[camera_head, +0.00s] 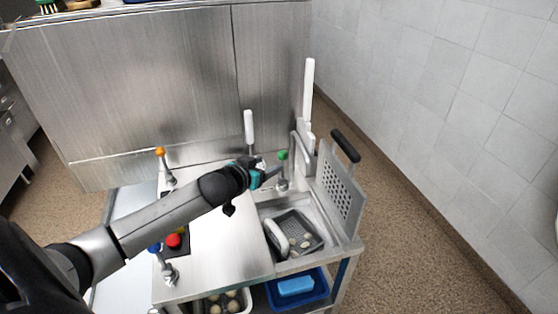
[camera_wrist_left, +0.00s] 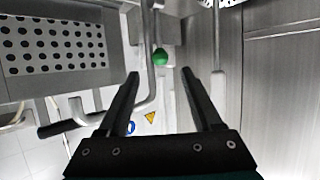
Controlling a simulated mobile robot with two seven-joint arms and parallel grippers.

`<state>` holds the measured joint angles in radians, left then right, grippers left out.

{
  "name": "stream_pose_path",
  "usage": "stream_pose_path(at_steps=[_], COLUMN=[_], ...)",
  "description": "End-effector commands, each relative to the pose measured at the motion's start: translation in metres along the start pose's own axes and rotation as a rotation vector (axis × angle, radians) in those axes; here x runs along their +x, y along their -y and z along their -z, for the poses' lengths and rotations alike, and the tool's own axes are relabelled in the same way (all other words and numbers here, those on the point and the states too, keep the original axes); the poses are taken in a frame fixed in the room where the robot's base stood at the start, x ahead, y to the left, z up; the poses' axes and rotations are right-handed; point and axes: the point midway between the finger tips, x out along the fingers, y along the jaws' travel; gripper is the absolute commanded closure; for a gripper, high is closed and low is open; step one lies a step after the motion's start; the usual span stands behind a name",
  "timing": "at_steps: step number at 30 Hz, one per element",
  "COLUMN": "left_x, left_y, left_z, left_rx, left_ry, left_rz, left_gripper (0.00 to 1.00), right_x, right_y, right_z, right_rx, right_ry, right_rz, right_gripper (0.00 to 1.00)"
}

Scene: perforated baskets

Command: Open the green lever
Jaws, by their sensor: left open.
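The green lever (camera_head: 283,155) has a round green knob on a metal stem and stands beside the sink at the back of the steel cart. In the left wrist view the green knob (camera_wrist_left: 160,57) shows ahead of my fingertips, in line with the gap between them. My left gripper (camera_head: 272,172) is open and empty, just left of and slightly below the knob in the head view. Its two dark fingers (camera_wrist_left: 160,74) are spread apart and appear not to touch the knob. My right gripper is not in view.
A perforated grey basket (camera_head: 298,232) with pale round items lies in the sink. A perforated panel with a black handle (camera_head: 345,146) stands on the right. Orange (camera_head: 160,152) and blue (camera_head: 154,247) levers stand at the left. A blue tray (camera_head: 297,289) sits below.

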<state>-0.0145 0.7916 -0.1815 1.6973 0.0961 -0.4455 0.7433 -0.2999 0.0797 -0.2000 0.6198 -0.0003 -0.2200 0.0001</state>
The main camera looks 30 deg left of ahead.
Motion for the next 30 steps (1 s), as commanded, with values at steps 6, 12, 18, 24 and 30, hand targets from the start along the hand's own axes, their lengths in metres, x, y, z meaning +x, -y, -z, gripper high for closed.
stream_pose_path(at_steps=[6, 12, 18, 24, 30], left_x=[0.028, 0.052, 0.07, 0.078, 0.079], left_y=[0.0, -0.001, 0.0, 0.0, -0.001], left_z=[0.0, 0.0, 0.0, 0.0, 0.0], left_rx=[-0.002, -0.001, 0.0, 0.0, 0.0], left_ry=[-0.003, -0.003, -0.001, 0.0, 0.0], left_rz=[0.0, -0.001, -0.001, -0.001, -0.001], left_gripper=[0.34, 0.34, 0.34, 0.34, 0.34], right_x=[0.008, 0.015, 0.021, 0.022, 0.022], right_y=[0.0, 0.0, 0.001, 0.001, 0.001], right_z=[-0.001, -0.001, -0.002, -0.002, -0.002], right_rx=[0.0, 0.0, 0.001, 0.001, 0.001], right_ry=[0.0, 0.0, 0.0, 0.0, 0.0], right_rz=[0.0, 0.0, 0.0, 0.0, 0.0], right_gripper=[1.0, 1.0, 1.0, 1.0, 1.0])
